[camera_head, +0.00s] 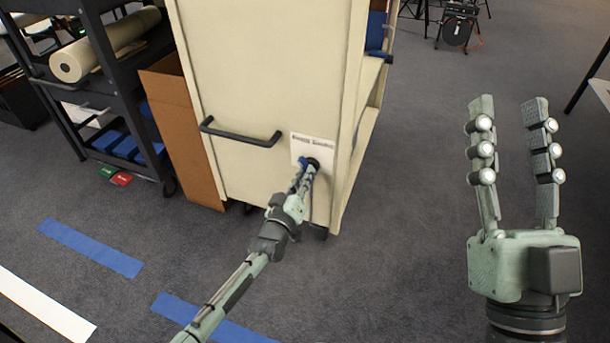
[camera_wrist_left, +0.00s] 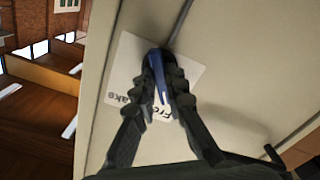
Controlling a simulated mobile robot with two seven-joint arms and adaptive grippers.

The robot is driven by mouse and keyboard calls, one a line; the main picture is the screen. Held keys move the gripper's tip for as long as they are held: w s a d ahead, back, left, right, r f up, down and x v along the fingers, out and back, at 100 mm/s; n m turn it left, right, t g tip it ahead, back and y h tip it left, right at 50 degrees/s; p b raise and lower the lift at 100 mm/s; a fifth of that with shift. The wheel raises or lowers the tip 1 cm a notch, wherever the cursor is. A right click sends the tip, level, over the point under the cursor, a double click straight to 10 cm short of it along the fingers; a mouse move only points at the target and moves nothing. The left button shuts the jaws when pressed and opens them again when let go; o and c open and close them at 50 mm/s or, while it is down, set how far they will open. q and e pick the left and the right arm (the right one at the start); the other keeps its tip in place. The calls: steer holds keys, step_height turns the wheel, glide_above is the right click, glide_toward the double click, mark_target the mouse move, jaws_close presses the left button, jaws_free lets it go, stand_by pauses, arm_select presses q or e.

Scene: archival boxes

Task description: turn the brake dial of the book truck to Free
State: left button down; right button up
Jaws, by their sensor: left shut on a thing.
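The cream book truck (camera_head: 262,70) stands in the middle of the head view, its end panel facing me. A white label plate (camera_head: 317,140) with printed words is on the panel's lower right. The brake dial (camera_head: 304,162), dark with a blue part, sits on this plate. My left gripper (camera_head: 308,165) is shut on the dial. In the left wrist view the fingers close around the dial's blue pointer (camera_wrist_left: 161,88); the plate (camera_wrist_left: 122,70) shows "Brake" and part of another word beside them. The dial's exact setting is partly hidden. My right gripper (camera_head: 508,105) is open and empty, right of the truck.
A black handle bar (camera_head: 240,135) sticks out of the truck's panel, left of the plate. A brown cardboard panel (camera_head: 180,125) and a dark shelf cart (camera_head: 105,75) with paper rolls stand at the left. Blue tape (camera_head: 90,247) marks the carpet.

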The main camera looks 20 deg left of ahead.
stand_by(0.3)
arm_select(q)
steer(key=c, duration=1.6)
jaws_free()
steer(key=shift+o, duration=0.2)
steer(key=s, duration=0.7)
steer(key=shift+s+a, duration=0.15)
steer(key=shift+s, duration=0.15)
